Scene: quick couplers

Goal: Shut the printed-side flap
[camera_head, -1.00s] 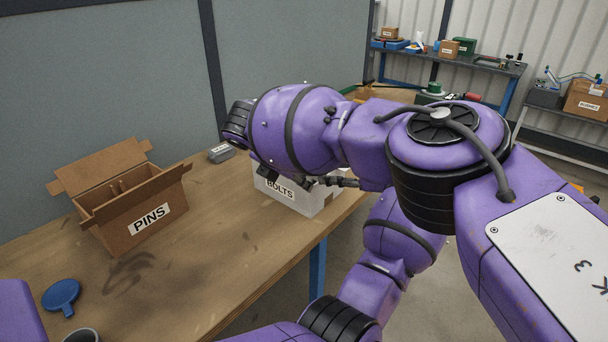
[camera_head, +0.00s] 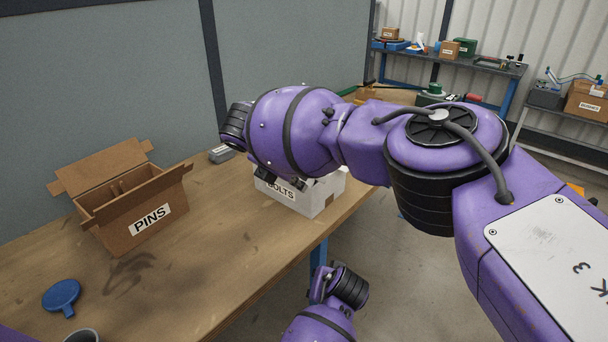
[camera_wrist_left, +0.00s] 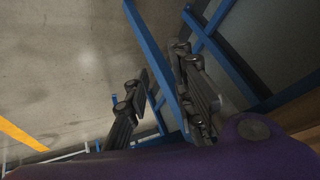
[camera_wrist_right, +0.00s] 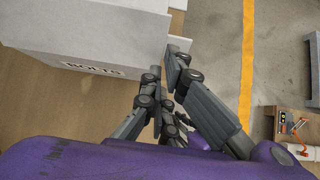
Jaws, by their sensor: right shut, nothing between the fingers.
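The white carton printed BOLTS (camera_head: 318,203) stands near the table's right edge. Its top is largely hidden behind my right wrist, so I cannot tell how its printed-side flap lies. My right gripper (camera_wrist_right: 163,76) is shut and empty, beside this carton (camera_wrist_right: 95,70) in the right wrist view. The head view mostly hides its fingers. The brown carton printed PINS (camera_head: 142,234) stands open on the left, its rear flap raised and its printed-side flap (camera_head: 150,190) sticking out. My left gripper (camera_wrist_left: 163,68) is open and empty; in the head view it is low, off the table's front edge.
A blue round-headed item (camera_head: 62,295) and a grey cup (camera_head: 82,336) are at the table's near left. A small grey box (camera_head: 221,154) lies near the back panel. The tabletop (camera_head: 215,245) between the cartons is clear.

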